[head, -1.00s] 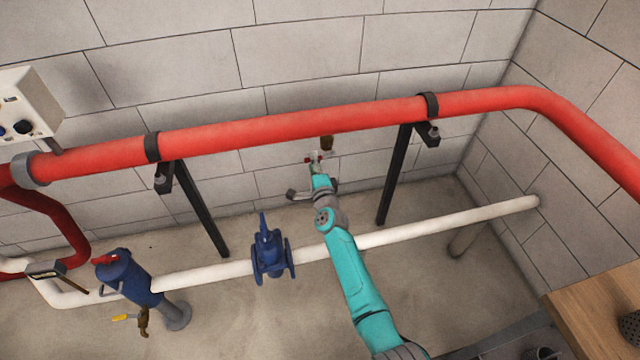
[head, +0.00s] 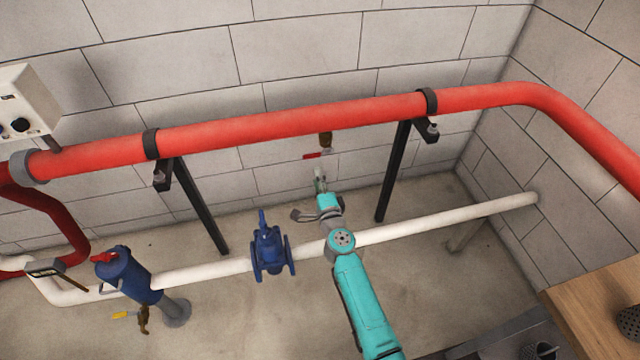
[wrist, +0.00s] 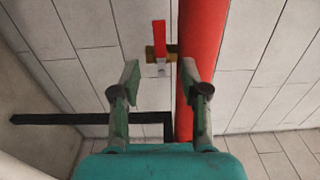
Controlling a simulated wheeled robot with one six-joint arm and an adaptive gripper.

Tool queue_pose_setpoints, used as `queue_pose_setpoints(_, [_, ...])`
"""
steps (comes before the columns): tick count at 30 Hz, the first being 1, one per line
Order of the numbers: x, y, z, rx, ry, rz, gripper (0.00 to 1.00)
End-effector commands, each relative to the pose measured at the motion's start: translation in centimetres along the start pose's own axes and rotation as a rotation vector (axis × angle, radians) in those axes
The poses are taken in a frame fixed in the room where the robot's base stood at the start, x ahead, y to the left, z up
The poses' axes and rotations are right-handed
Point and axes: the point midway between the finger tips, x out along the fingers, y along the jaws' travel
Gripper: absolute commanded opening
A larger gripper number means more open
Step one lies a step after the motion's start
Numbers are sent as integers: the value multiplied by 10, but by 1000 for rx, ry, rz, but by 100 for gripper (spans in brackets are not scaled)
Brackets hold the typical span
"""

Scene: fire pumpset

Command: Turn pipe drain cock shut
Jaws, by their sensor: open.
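The pipe drain cock (head: 326,139) is a small brass fitting hanging under the red pipe, with a red lever handle (head: 313,155). The handle points left, roughly along the pipe and crosswise to the brass body. In the wrist view the brass body (wrist: 152,54) juts from the pipe's side, and the red handle (wrist: 159,36) lies across it. My gripper (head: 319,178) is just below and in front of the cock, apart from it. In the wrist view my gripper (wrist: 160,76) is open and empty, with the cock beyond the fingertips.
The red pipe (head: 290,130) runs along the wall on black brackets (head: 395,170). A white pipe (head: 440,221) with a blue valve (head: 270,250) runs low behind my arm. A yellow-handled cock (head: 127,316) is at lower left. A wooden surface (head: 590,300) is at lower right.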

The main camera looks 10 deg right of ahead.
Motion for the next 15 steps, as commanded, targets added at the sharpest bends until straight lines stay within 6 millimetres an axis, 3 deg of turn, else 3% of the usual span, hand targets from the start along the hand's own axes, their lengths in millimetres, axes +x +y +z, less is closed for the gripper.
queue_pose_setpoints(6, [-13,-1,0,1,0,-1,45])
queue_pose_setpoints(15, [-15,0,0,0,0,0,45])
